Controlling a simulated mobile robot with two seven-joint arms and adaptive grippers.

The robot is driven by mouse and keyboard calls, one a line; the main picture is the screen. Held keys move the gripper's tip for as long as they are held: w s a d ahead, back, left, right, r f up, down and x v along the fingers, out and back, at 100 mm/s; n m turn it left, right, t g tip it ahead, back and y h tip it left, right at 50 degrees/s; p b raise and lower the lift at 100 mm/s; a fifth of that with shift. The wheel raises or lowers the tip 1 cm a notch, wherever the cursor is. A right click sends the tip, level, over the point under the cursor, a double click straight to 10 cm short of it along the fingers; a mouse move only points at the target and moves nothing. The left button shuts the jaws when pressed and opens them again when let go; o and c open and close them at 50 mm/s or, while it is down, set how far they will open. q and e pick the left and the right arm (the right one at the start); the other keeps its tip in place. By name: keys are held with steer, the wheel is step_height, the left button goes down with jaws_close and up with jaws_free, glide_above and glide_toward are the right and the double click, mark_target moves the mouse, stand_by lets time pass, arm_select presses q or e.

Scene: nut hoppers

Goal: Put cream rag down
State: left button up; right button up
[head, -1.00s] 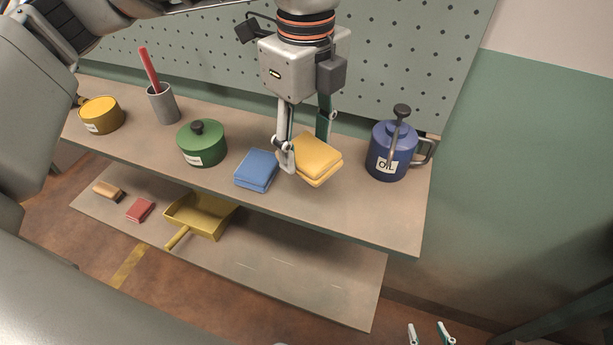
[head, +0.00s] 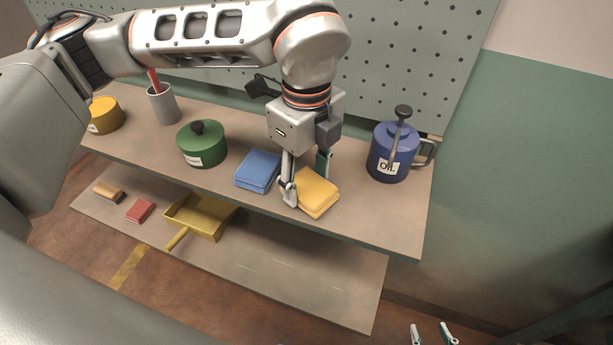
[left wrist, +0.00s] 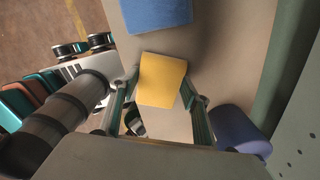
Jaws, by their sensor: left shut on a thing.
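A folded rag (head: 316,194) looks golden yellow in the pictures; I see no paler cream rag. My left gripper (head: 305,183) points down and is shut on this rag, one finger at each side. The rag is over the front part of the upper shelf (head: 365,223), right of a folded blue rag (head: 258,170). I cannot tell whether it touches the shelf. In the left wrist view the yellow rag (left wrist: 162,80) sits between the fingers, with the blue rag (left wrist: 157,12) beyond. My right gripper (head: 432,334) shows only its fingertips at the bottom edge, apart and empty.
A blue oil can (head: 391,158) stands at right on the shelf. A green lidded pot (head: 202,148), a grey cup (head: 164,106) and a yellow tin (head: 106,115) stand at left. A pegboard (head: 420,60) rises behind. A yellow dustpan (head: 205,216) lies on the lower shelf.

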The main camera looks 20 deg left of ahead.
mark_target(307, 184)
arm_select(q)
steer(key=shift+f, duration=0.2)
steer(key=o, duration=1)
steer(key=shift+r, duration=0.1)
step_height(307, 184, up, 12)
steer(key=shift+r, duration=0.1)
